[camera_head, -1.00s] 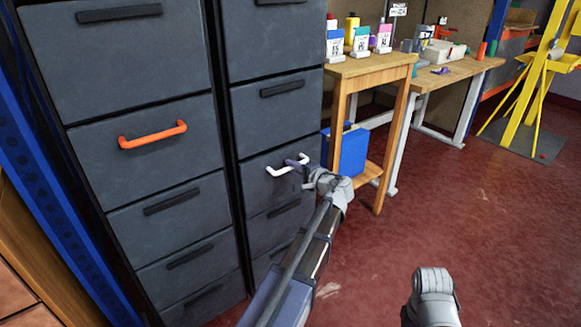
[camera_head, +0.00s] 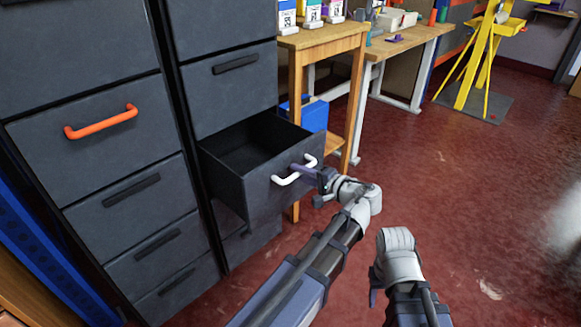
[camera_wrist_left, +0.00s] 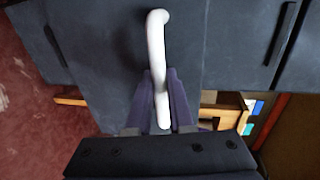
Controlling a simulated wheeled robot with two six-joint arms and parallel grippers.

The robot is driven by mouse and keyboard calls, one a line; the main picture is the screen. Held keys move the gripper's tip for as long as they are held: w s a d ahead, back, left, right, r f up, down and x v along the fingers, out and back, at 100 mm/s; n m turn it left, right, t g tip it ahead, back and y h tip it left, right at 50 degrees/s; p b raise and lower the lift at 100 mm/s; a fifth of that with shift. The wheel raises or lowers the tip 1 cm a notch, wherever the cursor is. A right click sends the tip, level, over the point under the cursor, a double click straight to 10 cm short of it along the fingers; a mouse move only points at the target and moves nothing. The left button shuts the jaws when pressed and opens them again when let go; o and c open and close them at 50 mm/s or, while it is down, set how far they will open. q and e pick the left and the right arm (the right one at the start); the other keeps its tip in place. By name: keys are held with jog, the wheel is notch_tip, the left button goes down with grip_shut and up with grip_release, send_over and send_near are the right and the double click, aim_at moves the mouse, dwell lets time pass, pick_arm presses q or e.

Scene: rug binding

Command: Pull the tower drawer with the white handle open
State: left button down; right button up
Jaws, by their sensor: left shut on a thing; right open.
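The tower drawer (camera_head: 258,190) with the white handle (camera_head: 285,180) stands pulled out from the right-hand dark grey tower, and its dark inside shows empty where I can see in. My left gripper (camera_head: 312,174) is shut on the white handle at its right part. In the left wrist view the white handle (camera_wrist_left: 156,60) runs down between the two purple fingers of my left gripper (camera_wrist_left: 163,100), with the drawer front (camera_wrist_left: 110,50) behind it. My right gripper (camera_head: 374,290) is low in the head view, away from the drawer, and open; its fingers barely show.
An orange handle (camera_head: 102,122) is on a closed drawer of the left tower. The red floor (camera_head: 470,190) is clear to the right.

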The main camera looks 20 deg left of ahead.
pick_arm(q)
jog(key=shift+s+d, duration=0.1)
jog(key=shift+d, duration=0.05)
jog(key=c, duration=0.8)
grip_release()
jog(key=shift+r, duration=0.1)
